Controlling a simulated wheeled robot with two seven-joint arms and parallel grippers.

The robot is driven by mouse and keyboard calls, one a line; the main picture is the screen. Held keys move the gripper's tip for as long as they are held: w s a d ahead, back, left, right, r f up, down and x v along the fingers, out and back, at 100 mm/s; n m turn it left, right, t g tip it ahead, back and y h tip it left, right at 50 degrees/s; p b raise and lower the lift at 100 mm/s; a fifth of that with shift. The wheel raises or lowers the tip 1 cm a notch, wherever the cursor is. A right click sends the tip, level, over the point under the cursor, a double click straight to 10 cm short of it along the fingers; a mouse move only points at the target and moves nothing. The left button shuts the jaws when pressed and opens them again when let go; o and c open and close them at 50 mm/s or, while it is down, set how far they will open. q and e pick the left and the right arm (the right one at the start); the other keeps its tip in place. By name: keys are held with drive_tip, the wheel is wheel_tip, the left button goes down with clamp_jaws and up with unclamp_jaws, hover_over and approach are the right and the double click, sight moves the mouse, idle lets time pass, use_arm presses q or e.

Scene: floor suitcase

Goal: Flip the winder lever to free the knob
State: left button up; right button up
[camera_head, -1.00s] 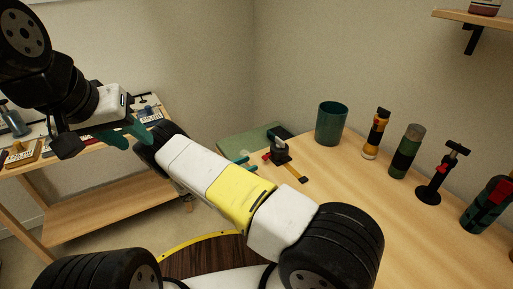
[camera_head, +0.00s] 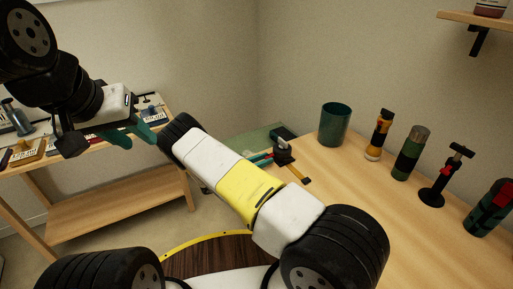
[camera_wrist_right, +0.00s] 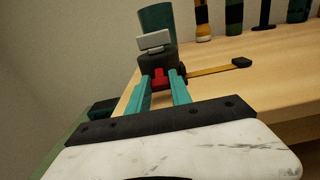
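The winder (camera_head: 284,154) is a small black device at the left edge of the wooden table. In the right wrist view it (camera_wrist_right: 148,62) carries a tilted grey plate (camera_wrist_right: 155,41) and a red lever (camera_wrist_right: 160,78). A yellow-brown arm (camera_wrist_right: 212,68) with a black knob-like end (camera_wrist_right: 242,63) extends to its right. My right gripper (camera_wrist_right: 161,88) is open, its teal fingers apart and pointing at the winder, with the red lever between or just beyond their tips; contact is unclear. My left gripper (camera_head: 132,134) is open and empty, high at the left.
On the table stand a green cup (camera_head: 334,124), a yellow-black bottle (camera_head: 379,134), a green-black cylinder (camera_head: 410,153) and a black stand (camera_head: 443,177). A wooden shelf unit (camera_head: 110,212) with several items is at the left. The table (camera_head: 345,185) is bare in front of these.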

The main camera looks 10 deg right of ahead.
sight(271, 155)
clamp_jaws()
drive_tip(key=y, duration=0.1)
drive_tip(key=r+g+y, duration=0.1)
drive_tip(key=y, duration=0.1)
drive_tip(key=shift+r, duration=0.25)
drive_tip(key=shift+w+d+r+g+y, duration=0.1)
drive_tip(key=shift+r+g+y, duration=0.3)
drive_tip(key=shift+y, duration=0.65)
drive_tip(key=shift+d+r+g+y, duration=0.1)
drive_tip(key=shift+r+g+y, duration=0.3)
drive_tip(key=shift+y, duration=0.65)
drive_tip(key=o, duration=1)
unclamp_jaws()
drive_tip(key=shift+c, duration=0.2)
